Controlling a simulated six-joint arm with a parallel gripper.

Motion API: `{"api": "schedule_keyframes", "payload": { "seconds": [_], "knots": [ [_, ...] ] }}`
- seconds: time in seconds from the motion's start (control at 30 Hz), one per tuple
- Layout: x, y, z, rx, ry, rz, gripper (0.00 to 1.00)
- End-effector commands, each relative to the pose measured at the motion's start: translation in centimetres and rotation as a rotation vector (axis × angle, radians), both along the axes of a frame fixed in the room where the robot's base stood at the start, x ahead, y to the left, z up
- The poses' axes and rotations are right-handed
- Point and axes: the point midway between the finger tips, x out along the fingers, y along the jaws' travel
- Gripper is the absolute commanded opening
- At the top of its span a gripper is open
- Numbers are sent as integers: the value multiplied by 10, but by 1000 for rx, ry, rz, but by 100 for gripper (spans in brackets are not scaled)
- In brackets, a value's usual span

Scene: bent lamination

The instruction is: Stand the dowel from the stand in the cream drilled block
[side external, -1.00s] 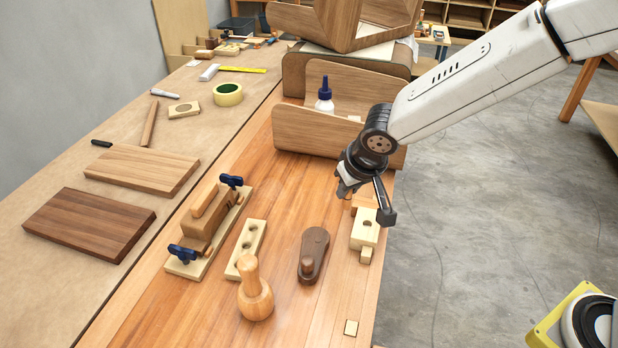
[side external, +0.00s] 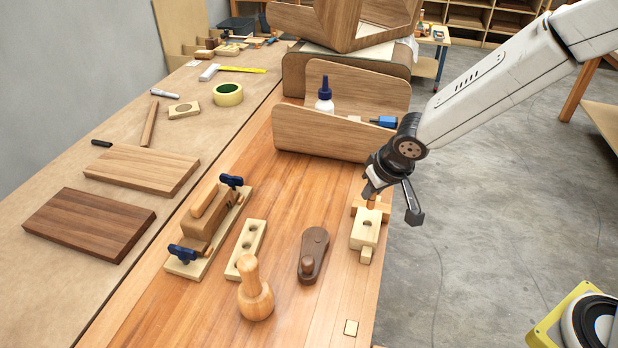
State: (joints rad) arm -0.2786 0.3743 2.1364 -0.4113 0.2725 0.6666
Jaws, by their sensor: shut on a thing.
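My gripper (side external: 371,190) is low over the right side of the bench. It is shut on the dowel (side external: 371,202), a short orange-brown peg that shows just under the fingers. The dowel looks upright, and its lower end is at the far part of a pale wooden piece. I cannot tell whether it is in a hole or just above. This pale piece (side external: 366,229) has one open hole on its near part and a tan crosspiece at its far end. A cream block with several holes (side external: 240,262) lies further left, apart from my gripper.
A dark brown piece with a round knob (side external: 313,250) and a turned wooden mallet (side external: 255,299) stand nearby. A clamped wooden assembly (side external: 205,225) is at left. A curved plywood form (side external: 315,133) with a glue bottle (side external: 324,97) stands behind.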

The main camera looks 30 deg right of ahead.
Motion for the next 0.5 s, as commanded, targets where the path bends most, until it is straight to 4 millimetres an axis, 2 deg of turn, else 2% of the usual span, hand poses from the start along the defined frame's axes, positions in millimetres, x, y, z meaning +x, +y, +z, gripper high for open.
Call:
{"api": "schedule_keyframes", "payload": {
  "seconds": [0.5],
  "knots": [
    [0,0,-34,-1,2,0,0]
  ]
}}
